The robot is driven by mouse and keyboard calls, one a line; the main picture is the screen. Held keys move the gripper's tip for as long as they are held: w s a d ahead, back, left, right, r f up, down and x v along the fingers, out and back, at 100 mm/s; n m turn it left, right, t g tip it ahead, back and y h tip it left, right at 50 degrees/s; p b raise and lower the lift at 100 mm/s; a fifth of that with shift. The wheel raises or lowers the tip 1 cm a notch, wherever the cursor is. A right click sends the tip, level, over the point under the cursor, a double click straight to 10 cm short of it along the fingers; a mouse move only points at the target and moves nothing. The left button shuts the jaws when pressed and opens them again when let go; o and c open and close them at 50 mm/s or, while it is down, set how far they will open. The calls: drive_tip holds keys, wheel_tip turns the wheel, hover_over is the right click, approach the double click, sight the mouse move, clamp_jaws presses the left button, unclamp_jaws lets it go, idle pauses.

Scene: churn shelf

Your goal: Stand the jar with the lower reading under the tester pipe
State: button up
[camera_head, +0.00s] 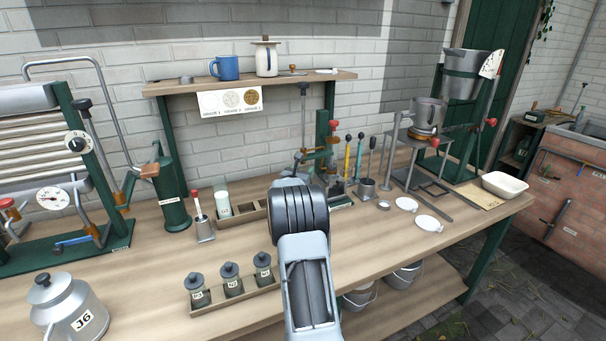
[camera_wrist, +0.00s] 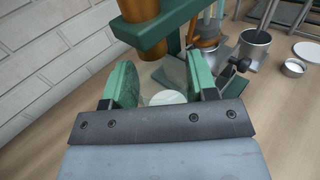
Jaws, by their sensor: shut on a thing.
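My gripper (camera_wrist: 160,80) is shut on a clear glass jar (camera_wrist: 168,97) with a pale disc showing in it, between the green finger pads in the wrist view. The copper tester pipe (camera_wrist: 138,32) on its green stand is just ahead of and above the jar. I cannot tell whether the jar is directly under it or touches the bench. A second jar (camera_head: 223,200), with whitish contents and a label, stands in the wooden rack (camera_head: 250,213). The readings are not legible.
Metal cups with upright tools (camera_head: 367,188) and a small round dish (camera_head: 383,205) stand right of the tester. Several lidded dark jars sit in a front tray (camera_head: 238,294). A milk can (camera_head: 70,310) stands front left.

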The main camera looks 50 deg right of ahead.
drive_tip(key=shift+w+d+f, duration=0.1)
drive_tip(key=shift+d+f, duration=0.05)
drive_tip(key=shift+f, duration=0.4)
drive_tip(key=shift+f, duration=0.15)
drive_tip(key=o, duration=1.4)
drive_tip(key=shift+o, duration=0.2)
drive_tip(key=b+v, duration=0.1)
drive_tip(key=v, duration=1.1)
